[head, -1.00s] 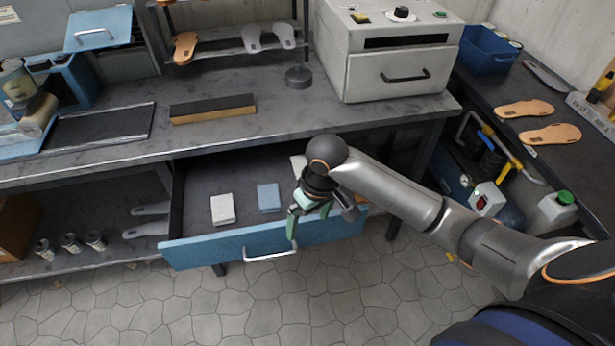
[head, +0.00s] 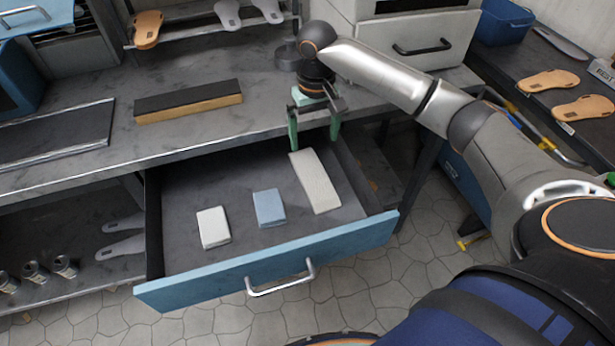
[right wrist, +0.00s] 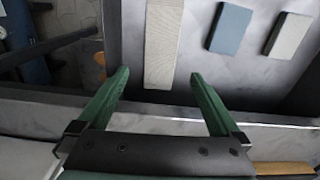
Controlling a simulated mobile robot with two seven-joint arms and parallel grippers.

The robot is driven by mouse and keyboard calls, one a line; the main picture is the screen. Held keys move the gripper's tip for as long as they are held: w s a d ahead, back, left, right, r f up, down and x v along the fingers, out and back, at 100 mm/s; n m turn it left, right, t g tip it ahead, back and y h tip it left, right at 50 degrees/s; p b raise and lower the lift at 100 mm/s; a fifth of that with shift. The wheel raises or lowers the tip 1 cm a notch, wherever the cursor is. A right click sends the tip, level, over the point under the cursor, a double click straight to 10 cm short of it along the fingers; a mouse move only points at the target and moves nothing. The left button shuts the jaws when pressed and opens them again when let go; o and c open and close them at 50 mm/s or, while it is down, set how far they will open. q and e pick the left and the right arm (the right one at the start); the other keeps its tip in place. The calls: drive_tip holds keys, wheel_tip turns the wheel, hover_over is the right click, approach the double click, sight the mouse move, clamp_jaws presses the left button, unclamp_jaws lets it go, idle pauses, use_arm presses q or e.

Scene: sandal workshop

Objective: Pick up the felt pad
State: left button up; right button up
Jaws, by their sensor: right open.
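The open drawer (head: 180,283) holds a long pale ribbed strip (head: 315,181), a small blue block (head: 269,208) and a small off-white block (head: 213,227), all lying flat and apart. Which one is the felt pad is not certain; the pale strip looks most like it. My right gripper (head: 314,141) is open and empty, pointing down above the back right of the drawer, near the strip's far end. In the right wrist view the strip (right wrist: 163,40) lies ahead, between the lines of the two green fingers (right wrist: 160,76). The blue block (right wrist: 229,28) is to its right. My left gripper is not in view.
The workbench edge (head: 90,168) overhangs the drawer's back. On the bench are a dark-topped wooden bar (head: 188,101), a round dark base (head: 288,54) and a grey machine (head: 415,45). The drawer's middle and left floor have free room.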

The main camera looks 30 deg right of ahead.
hover_over(313, 175)
wheel_tip(313, 175, down, 6)
drive_tip(key=shift+s+d+r, duration=0.1)
drive_tip(key=shift+f+b, duration=0.3)
drive_tip(key=shift+f, duration=0.3)
wheel_tip(313, 175, down, 4)
drive_tip(key=shift+f+b, duration=0.2)
drive_tip(key=shift+b, duration=0.1)
drive_tip(key=shift+f, duration=0.25)
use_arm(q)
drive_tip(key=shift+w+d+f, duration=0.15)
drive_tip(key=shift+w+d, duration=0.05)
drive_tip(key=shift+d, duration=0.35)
use_arm(e)
drive_tip(key=shift+c, duration=0.2)
drive_tip(key=c, duration=1.1)
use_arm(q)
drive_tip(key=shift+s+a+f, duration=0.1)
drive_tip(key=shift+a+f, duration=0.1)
use_arm(e)
drive_tip(key=shift+c, duration=0.2)
drive_tip(key=shift+r, duration=0.15)
